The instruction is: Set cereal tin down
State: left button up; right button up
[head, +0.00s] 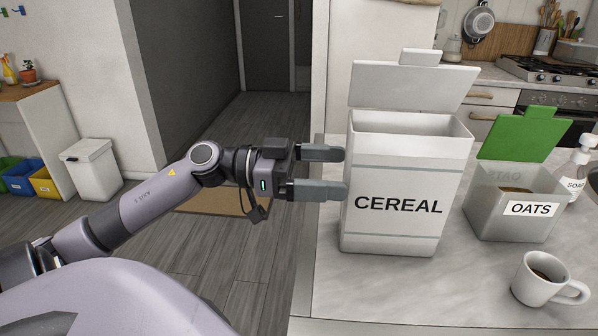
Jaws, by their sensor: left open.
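The white cereal tin (405,228) stands upright on the marble counter, labelled CEREAL, with its lid (413,87) tipped open at the back. Its inside shows only in part, and no contents are visible. My left gripper (334,171) is at the tin's left side, pointing right. Its two fingers are apart with nothing between them, and the tips are close to the tin's left edge. I cannot tell whether they touch it. My right gripper does not show.
A clear OATS container (485,215) with a raised green lid (520,134) stands right of the tin. A mug (540,279) with dark drink and a soap bottle (577,170) are at the right. The counter (375,285) is bare in front of the tin.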

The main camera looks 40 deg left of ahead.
pick_arm(q)
jog(key=shift+v, duration=2.25)
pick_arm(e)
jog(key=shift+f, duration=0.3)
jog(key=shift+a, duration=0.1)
